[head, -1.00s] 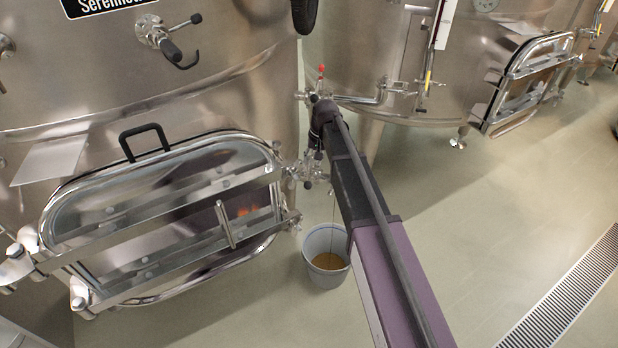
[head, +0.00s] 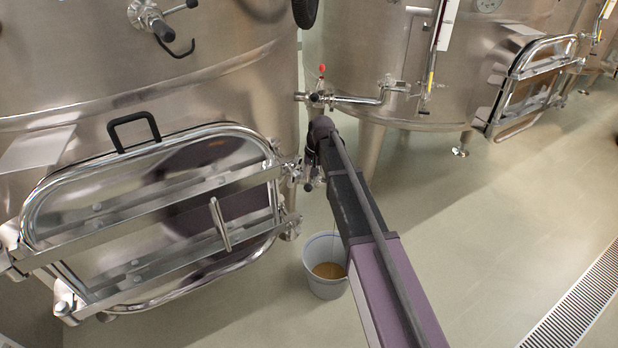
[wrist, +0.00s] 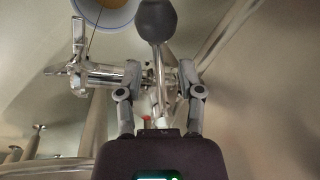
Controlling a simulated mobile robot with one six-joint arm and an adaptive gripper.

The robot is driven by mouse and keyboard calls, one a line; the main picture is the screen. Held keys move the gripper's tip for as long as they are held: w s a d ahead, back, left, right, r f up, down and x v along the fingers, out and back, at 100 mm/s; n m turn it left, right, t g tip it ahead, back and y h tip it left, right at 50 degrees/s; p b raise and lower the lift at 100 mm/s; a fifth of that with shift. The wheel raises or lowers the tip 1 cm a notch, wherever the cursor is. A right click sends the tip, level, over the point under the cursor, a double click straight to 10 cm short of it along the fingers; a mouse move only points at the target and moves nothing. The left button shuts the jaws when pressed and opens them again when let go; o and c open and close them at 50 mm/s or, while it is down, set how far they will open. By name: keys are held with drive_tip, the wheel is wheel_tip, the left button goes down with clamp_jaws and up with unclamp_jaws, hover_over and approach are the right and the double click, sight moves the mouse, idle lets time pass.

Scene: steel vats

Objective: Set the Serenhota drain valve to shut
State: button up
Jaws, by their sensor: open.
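The Serenhota vat (head: 80,85) is the large steel vat at left in the head view; its name plate is out of frame now. In the wrist view, its drain valve (wrist: 103,76) is a steel fitting with a lever (wrist: 159,70) ending in a dark ball knob (wrist: 155,19). My gripper (wrist: 156,77) is open, with one finger on each side of the lever rod; I cannot tell whether either touches it. A thin line runs between the fitting and the bucket. In the head view my gripper (head: 317,148) is beside the valve fittings, which my arm partly hides.
A bucket (head: 313,284) with brown liquid stands on the floor left of my arm. The vat's oval hatch (head: 150,165) projects close by at left. A red-knobbed fitting (head: 321,70) and pipe stand behind my gripper. Open floor lies right, with a drain grate (head: 575,310).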

clamp_jaws()
idle(0.3)
